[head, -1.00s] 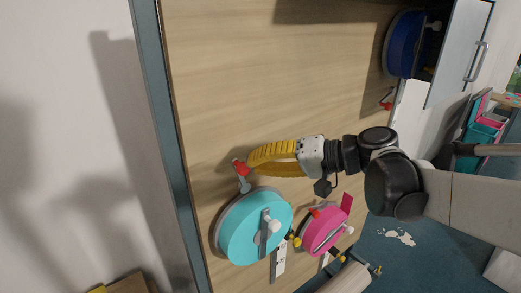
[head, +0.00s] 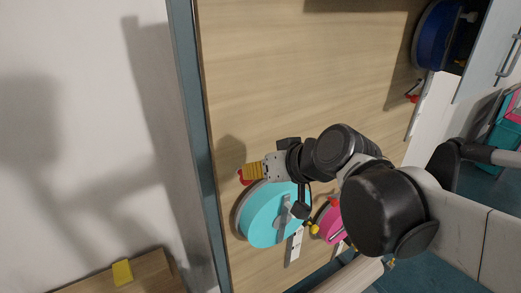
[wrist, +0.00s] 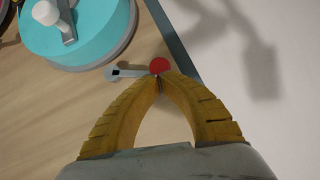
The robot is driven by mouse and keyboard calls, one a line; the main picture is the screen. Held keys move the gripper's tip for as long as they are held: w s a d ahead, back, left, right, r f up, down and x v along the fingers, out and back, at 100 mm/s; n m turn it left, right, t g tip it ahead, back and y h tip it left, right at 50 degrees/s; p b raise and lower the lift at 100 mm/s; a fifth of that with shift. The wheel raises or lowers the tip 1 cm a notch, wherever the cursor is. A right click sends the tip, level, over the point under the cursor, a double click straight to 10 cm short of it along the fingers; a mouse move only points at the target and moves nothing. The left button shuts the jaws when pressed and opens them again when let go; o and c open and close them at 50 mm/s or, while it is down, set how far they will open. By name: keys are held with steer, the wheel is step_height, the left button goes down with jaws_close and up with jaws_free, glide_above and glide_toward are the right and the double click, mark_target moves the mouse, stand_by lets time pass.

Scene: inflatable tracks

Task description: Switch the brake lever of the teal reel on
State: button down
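The teal reel (head: 262,218) is mounted on the wooden panel in the head view. It also shows at the top left of the wrist view (wrist: 95,38). Its brake lever (wrist: 128,72) is a grey arm with a red knob (wrist: 159,65), pointing right from the reel's edge in the wrist view. My gripper (wrist: 160,76) has its yellow fingertips together right at the red knob, seemingly touching it. The knob shows beyond the tips, not clearly between them. In the head view my gripper (head: 248,172) is above the reel, and the lever arm is mostly hidden.
A pink reel (head: 327,222) sits right of the teal one, partly behind my arm. A blue reel (head: 435,35) is at the upper right. The panel's dark teal edge (head: 196,140) runs on the left beside a white wall. The panel above my gripper is clear.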

steer(key=shift+s+a+f, duration=0.1)
steer(key=shift+a+f, duration=0.15)
steer(key=shift+f, duration=0.05)
stand_by(0.5)
